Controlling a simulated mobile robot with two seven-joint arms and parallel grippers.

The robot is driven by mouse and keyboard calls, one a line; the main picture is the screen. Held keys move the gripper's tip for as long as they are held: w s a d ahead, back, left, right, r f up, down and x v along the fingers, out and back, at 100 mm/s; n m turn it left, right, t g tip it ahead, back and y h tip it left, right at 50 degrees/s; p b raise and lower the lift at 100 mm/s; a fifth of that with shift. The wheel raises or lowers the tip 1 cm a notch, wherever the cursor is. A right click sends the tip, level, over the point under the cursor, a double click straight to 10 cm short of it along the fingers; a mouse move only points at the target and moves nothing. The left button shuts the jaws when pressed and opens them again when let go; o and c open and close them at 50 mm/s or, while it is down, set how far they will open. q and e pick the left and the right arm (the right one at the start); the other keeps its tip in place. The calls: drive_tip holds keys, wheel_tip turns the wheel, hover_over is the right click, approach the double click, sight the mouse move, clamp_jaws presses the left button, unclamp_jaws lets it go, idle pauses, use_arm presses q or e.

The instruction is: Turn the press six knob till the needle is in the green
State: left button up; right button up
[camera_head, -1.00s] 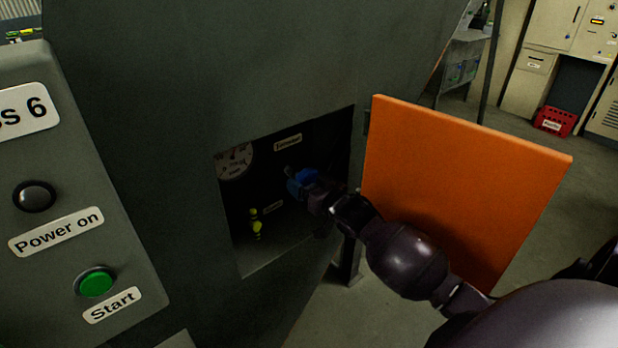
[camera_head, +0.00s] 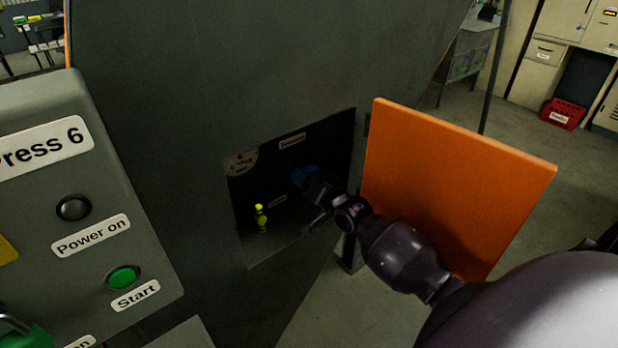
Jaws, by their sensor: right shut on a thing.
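The press six panel carries a "Press 6" label (camera_head: 45,147) at the left. A yellow-green fitting (camera_head: 261,217) stands lower in the recess, apart from the gripper. My left gripper is not in view.
An orange door (camera_head: 450,190) stands open right of the recess, close beside my right arm. The panel has a dark "Power on" lamp (camera_head: 73,207) and a green Start button (camera_head: 123,277). A red crate (camera_head: 563,114) lies far right.

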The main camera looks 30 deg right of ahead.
drive_tip(key=shift+f, duration=0.1)
drive_tip(key=o, duration=0.9)
drive_tip(key=s, duration=0.7)
drive_tip(key=s+d, duration=0.1)
drive_tip(key=s, duration=0.2)
drive_tip(key=shift+s, duration=0.4)
